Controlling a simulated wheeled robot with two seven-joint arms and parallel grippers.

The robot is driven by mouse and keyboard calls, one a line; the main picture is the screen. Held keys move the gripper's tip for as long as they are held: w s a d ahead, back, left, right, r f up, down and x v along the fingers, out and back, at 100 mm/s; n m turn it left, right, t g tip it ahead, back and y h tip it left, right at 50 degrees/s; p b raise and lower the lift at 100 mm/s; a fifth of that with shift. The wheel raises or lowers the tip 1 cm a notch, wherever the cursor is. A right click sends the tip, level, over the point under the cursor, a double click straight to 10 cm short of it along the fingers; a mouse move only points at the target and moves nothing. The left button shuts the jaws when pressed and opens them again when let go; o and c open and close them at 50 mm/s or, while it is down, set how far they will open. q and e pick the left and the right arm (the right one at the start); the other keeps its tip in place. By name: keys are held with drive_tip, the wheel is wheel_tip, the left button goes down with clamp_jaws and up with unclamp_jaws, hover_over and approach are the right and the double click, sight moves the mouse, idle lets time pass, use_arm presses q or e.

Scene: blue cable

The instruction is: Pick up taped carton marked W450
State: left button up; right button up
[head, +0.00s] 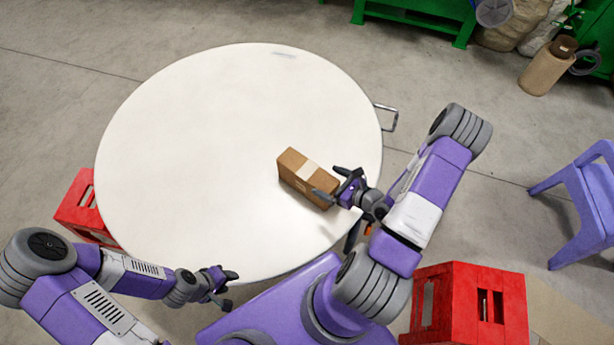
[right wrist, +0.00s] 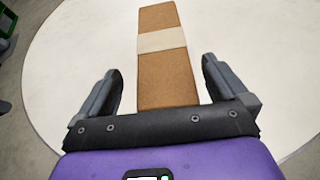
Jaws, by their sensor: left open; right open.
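The brown carton (head: 298,172) with a pale strip of tape across it lies on the right part of the round white table. I cannot read a marking on it. My right gripper (head: 336,190) is open at the carton's near right end. In the right wrist view the carton (right wrist: 168,75) stretches away from me, its near end between the two open fingers of the gripper (right wrist: 162,90), with a gap on both sides. My left gripper (head: 229,287) is open and empty at the table's near left edge, far from the carton.
The round white table (head: 200,150) is otherwise bare. A red crate (head: 82,208) stands at its left and another red crate (head: 468,305) at the near right. A purple stool (head: 585,195) is at the far right. A metal handle (head: 389,118) sticks out from the table's right rim.

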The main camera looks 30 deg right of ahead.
sight(315, 175)
drive_tip(key=x, duration=0.5)
drive_tip(key=shift+d+f, duration=0.1)
drive_tip(key=shift+f, duration=0.1)
drive_tip(key=shift+w, duration=0.1)
clamp_jaws()
